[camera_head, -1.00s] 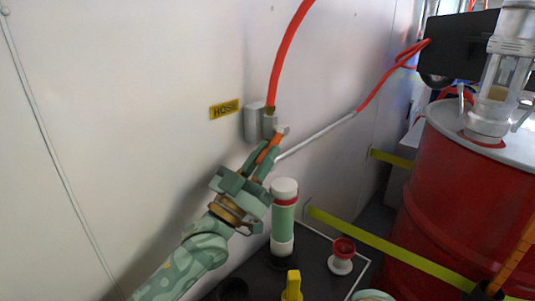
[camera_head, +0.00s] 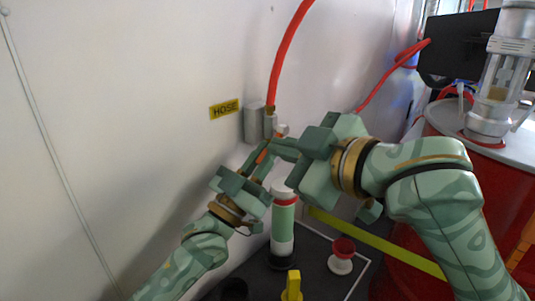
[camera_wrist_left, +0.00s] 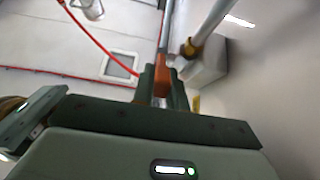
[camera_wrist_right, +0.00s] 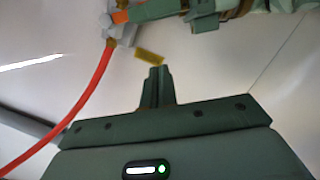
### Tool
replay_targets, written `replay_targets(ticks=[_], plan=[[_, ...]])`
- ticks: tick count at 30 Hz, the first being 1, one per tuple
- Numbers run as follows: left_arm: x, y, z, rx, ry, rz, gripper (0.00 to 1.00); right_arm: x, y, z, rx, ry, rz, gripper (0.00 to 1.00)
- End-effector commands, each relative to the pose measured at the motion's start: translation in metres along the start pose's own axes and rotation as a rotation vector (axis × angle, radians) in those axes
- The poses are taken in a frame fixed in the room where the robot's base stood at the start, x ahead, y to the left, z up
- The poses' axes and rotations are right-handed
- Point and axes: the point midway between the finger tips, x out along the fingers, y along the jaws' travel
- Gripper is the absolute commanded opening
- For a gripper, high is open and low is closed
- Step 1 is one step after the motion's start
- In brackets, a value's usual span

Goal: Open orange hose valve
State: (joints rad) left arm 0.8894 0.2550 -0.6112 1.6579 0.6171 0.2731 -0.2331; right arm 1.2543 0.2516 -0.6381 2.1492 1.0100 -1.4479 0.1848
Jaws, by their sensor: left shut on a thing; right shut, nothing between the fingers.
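The orange hose valve handle (camera_head: 262,156) angles down from the silver valve fitting (camera_head: 269,124) on the wall. It also shows in the left wrist view (camera_wrist_left: 161,65) and at the top of the right wrist view (camera_wrist_right: 120,17). My left gripper (camera_head: 258,163) is shut on this handle from below left. My right gripper (camera_head: 277,147) is shut and empty, with its fingers close to the handle and the left fingers in the head view. Its fingers (camera_wrist_right: 157,85) point toward the wall in the right wrist view. I cannot tell whether the two grippers touch.
A red hose (camera_head: 283,50) rises from the fitting beside a grey box (camera_head: 254,123). A yellow HOSE label (camera_head: 225,109) is left of it. Below stand a green-and-white cylinder (camera_head: 283,222) and a red-and-white cup (camera_head: 342,250). A red drum (camera_head: 490,185) is at right.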

Motion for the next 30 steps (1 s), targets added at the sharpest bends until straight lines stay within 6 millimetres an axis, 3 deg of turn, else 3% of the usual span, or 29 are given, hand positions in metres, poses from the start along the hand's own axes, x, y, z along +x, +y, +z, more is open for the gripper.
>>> replay_targets(ticks=[9, 16, 30], plan=[[-0.001, 0.000, 0.003, 0.000, -0.006, 0.000, 0.00, 0.068, -0.001, 0.001, 0.003, -0.003, -0.002, 0.00], [-0.001, 0.000, 0.003, 0.000, -0.007, 0.000, 0.00, 0.073, -0.001, 0.034, 0.002, -0.005, 0.000, 0.00], [-0.002, 0.000, 0.003, 0.000, -0.007, 0.000, 0.00, 0.075, 0.000, 0.042, -0.001, -0.004, 0.001, 0.00]])
